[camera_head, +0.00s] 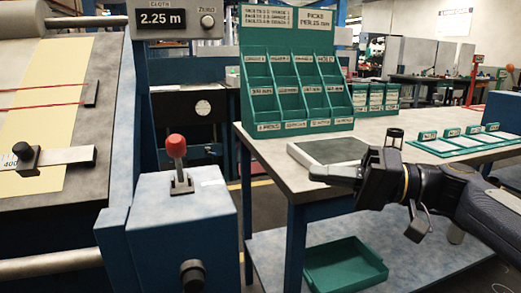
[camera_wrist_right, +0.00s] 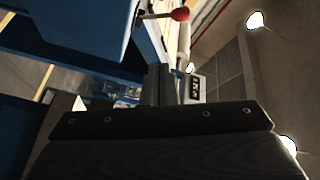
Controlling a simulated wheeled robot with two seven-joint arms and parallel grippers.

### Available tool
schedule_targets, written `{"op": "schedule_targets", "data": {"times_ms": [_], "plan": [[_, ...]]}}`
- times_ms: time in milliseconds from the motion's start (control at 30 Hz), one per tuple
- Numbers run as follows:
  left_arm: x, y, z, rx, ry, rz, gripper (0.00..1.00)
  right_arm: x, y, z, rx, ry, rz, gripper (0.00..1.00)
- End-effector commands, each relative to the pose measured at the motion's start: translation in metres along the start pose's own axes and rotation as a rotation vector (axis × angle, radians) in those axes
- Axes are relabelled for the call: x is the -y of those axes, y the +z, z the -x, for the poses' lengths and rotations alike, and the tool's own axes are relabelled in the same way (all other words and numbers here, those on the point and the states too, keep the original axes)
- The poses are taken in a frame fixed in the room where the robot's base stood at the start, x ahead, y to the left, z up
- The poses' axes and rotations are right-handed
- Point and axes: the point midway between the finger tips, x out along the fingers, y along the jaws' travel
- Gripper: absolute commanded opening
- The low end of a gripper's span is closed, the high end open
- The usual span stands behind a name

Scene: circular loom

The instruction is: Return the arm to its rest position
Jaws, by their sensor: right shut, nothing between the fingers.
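My right arm comes in from the right in the head view. Its gripper (camera_head: 318,173) is shut and empty, in front of the grey table (camera_head: 280,170) and near its dark-topped tray (camera_head: 335,151). The gripper points left, toward the red-knobbed lever (camera_head: 176,146) on the blue box (camera_head: 170,215), with a clear gap between them. In the right wrist view the red knob (camera_wrist_right: 180,14) shows at the top, apart from the gripper's dark body (camera_wrist_right: 160,150). My left gripper is not in view.
A green rack of labelled bins (camera_head: 295,85) stands on the table. Green-framed cards (camera_head: 465,139) lie at the right. A green bin (camera_head: 345,265) sits on the lower shelf. The loom's sloped panel (camera_head: 80,120) and a display reading 2.25 m (camera_head: 160,18) are at the left.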

Motion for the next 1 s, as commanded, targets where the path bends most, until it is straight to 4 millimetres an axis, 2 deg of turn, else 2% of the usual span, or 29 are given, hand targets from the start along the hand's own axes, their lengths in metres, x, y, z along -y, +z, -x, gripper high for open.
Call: {"op": "schedule_targets", "data": {"times_ms": [167,333,500,700,933,967,1000], "plan": [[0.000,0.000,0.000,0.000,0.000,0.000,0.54,-0.027,0.043,-0.002,0.040,0.195,-0.030,0.00],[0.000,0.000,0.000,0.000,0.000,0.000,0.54,-0.064,0.097,0.013,0.063,0.446,-0.062,0.00],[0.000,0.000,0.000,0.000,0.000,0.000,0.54,-0.110,0.166,0.055,0.055,0.746,-0.081,0.00],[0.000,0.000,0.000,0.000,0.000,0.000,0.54,-0.154,0.233,0.106,0.024,1.006,-0.071,0.00],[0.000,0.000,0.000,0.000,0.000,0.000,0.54,-0.193,0.293,0.148,-0.012,1.193,-0.026,0.00],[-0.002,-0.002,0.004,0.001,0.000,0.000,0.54,-0.192,0.295,0.151,-0.014,1.207,-0.020,0.00],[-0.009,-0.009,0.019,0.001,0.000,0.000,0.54,-0.174,0.284,0.149,-0.014,1.203,-0.024,0.00]]}}
